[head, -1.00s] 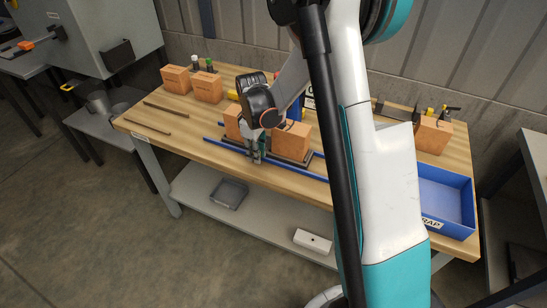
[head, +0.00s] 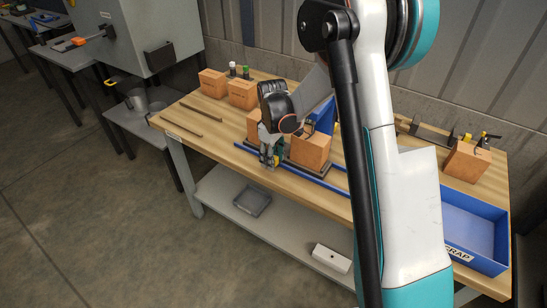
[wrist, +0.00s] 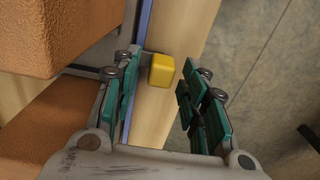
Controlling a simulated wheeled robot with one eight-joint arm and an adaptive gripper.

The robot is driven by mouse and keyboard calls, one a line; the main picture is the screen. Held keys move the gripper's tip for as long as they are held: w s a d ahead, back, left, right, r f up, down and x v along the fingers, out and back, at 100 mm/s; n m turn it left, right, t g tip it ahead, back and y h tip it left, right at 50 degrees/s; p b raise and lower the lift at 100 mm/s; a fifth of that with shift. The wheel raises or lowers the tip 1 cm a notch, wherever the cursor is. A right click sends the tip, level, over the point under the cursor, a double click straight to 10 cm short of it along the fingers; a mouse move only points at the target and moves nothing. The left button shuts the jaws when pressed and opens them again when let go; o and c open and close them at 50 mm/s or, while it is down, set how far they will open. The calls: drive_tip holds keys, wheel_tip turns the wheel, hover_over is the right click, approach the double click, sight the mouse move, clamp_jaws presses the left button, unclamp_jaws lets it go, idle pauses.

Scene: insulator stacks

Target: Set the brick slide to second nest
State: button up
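The brick slide is a dark low carriage (head: 322,170) on blue rails (head: 332,184) along the bench's front. Two orange bricks stand on it: the right brick (head: 309,150) shows well, and the left brick (head: 253,125) is partly behind my arm. A yellow block (wrist: 161,70), perhaps the slide's handle, sits by the rail in the wrist view. My gripper (head: 270,158) points down at the front rail. In the wrist view my gripper (wrist: 164,92) is open, its green-padded fingers on either side of the yellow block with gaps showing. The nests cannot be made out.
Two more bricks (head: 242,94) stand at the back left, near small bottles (head: 245,72). Another brick (head: 466,161) stands at the right. A blue scrap bin (head: 475,240) is at the bench's right end. Two thin rods (head: 181,125) lie at left; the wood around them is clear.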

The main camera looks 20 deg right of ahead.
drive_tip(key=shift+s+r, duration=0.1)
wheel_tip(320, 180, up, 12)
idle(0.6)
idle(0.4)
drive_tip(key=s+a+r+m+t, duration=0.2)
drive_tip(key=s+r+m+t, duration=0.1)
drive_tip(key=s+r, duration=0.85)
drive_tip(key=s+a+f+m+t, duration=0.1)
drive_tip(key=s+m+t, duration=0.3)
drive_tip(key=s, duration=1.2)
drive_tip(key=shift+s+f+m, duration=0.15)
drive_tip(key=shift+f+m, duration=0.15)
drive_tip(key=shift+f, duration=0.25)
